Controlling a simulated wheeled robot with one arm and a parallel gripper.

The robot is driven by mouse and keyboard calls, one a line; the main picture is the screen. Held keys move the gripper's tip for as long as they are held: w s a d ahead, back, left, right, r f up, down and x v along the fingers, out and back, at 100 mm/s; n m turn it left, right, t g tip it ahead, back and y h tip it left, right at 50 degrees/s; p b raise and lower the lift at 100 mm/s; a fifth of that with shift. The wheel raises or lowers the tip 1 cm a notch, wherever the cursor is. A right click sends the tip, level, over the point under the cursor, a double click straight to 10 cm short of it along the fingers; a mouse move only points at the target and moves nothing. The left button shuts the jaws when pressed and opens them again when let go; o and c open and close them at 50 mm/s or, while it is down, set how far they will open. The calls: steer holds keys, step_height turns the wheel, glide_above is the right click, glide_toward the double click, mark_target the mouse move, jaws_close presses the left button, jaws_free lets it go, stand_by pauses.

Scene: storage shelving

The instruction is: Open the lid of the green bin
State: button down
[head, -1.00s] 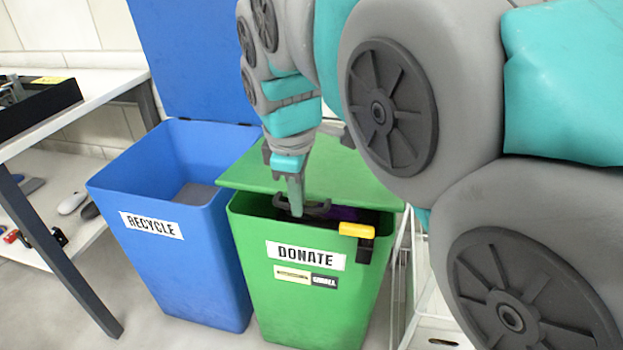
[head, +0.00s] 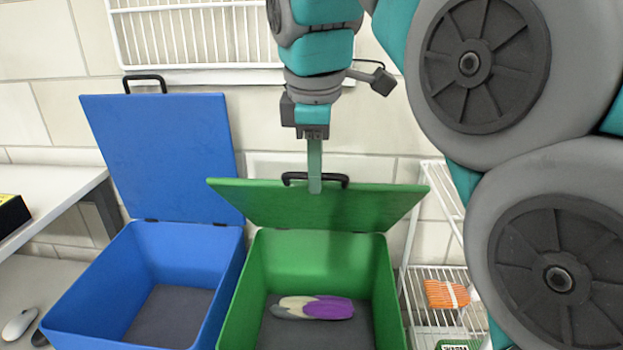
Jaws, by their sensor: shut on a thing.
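The green bin (head: 243,295) stands in the middle of the head view. Its green lid (head: 370,207) is raised and tilted back on its rear hinge, leaving the bin open. A black handle (head: 336,178) is at the lid's upper edge. My gripper (head: 314,188) reaches down from above and is shut on the handle. Only one finger shows clearly; the other is hidden. A purple and cream object (head: 315,307) lies on the bin's dark floor.
A blue bin (head: 98,279) with its lid (head: 165,148) upright stands on the left. A white table (head: 45,205) is at the far left. A white wire rack (head: 430,275) with an orange item (head: 446,294) is close on the right. A tiled wall is behind.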

steer(key=shift+w, duration=0.25)
steer(key=c, duration=0.9)
jaws_free()
steer(key=shift+r, duration=0.1)
